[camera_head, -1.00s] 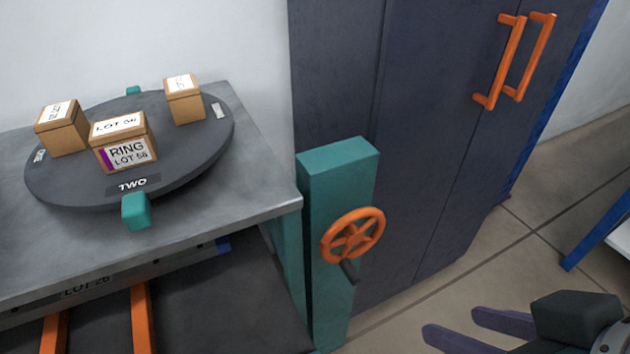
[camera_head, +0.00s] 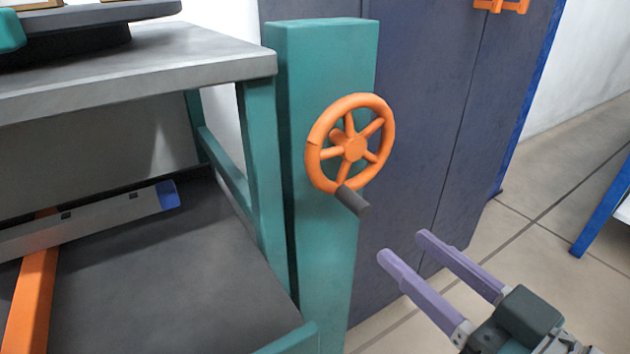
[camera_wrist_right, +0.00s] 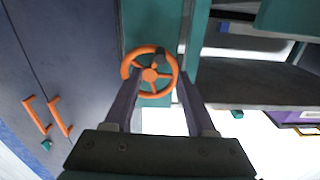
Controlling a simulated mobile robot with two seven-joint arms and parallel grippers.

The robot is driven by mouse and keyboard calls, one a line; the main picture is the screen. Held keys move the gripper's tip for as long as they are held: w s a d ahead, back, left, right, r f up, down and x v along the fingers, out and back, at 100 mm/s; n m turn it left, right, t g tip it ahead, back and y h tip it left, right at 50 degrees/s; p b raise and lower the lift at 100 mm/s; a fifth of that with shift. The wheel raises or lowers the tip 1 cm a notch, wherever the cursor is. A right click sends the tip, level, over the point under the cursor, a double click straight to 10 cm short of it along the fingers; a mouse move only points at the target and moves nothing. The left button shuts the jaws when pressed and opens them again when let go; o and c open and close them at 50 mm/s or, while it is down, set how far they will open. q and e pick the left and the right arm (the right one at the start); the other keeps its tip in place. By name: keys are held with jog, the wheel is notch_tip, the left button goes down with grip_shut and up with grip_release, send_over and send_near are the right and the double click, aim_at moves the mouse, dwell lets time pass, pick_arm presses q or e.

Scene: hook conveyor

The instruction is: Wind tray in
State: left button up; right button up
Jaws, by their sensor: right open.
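An orange handwheel (camera_head: 355,147) with spokes sits on the face of a teal post (camera_head: 325,60). A dark crank handle (camera_head: 352,200) sticks out from the wheel's lower rim. My right gripper (camera_head: 403,245) is open and empty, to the right of and below the wheel, with its purple fingers pointing towards it. In the right wrist view the wheel (camera_wrist_right: 150,76) shows beyond and between the two fingers, apart from them. A grey metal rail with a blue end (camera_head: 168,195) lies over the dark lower shelf (camera_head: 180,270); whether it belongs to the tray I cannot tell. My left gripper is not in view.
The grey tabletop (camera_head: 150,62) is at the left of the post, with the dark turntable (camera_head: 95,14) cut off above. A dark cabinet (camera_head: 430,120) with orange handles (camera_head: 500,5) stands behind. Clear floor (camera_head: 530,240) lies to the right.

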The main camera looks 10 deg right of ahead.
aim_at(366, 213)
jog(key=b+x, duration=0.2)
jog(key=x, duration=0.7)
jog(key=shift+w+a+b, duration=0.1)
jog(key=shift+b, duration=0.2)
jog(key=shift+c, duration=0.3)
grip_shut()
dwell(0.6)
